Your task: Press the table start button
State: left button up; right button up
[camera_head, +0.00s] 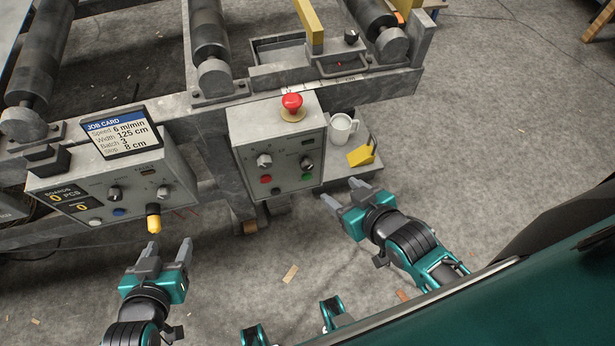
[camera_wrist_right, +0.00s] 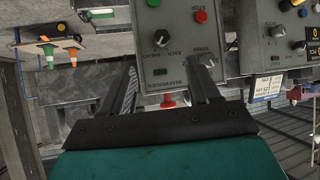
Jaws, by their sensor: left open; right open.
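A grey control box (camera_head: 278,150) on the machine's side has a red mushroom button (camera_head: 292,102) on top. No "table start" label is legible. The right wrist view shows this box (camera_wrist_right: 170,40) inverted, with the green button (camera_wrist_right: 153,3) at the top edge and the red button (camera_wrist_right: 201,16) beside it. My right gripper (camera_head: 345,194) is open and empty, right of and below the box front, apart from it. My left gripper (camera_head: 169,247) is open and empty below the left panel.
A left panel (camera_head: 125,180) carries a job card (camera_head: 116,131), displays, a blue button and a yellow-capped knob (camera_head: 153,217). A white mug (camera_head: 341,129) and a yellow block (camera_head: 361,156) sit on a small shelf right of the box. Rollers lie behind. The floor in front is mostly clear.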

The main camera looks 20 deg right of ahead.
jog(key=shift+c, duration=0.3)
grip_shut()
jog(key=shift+f, duration=0.1)
dwell(1.2)
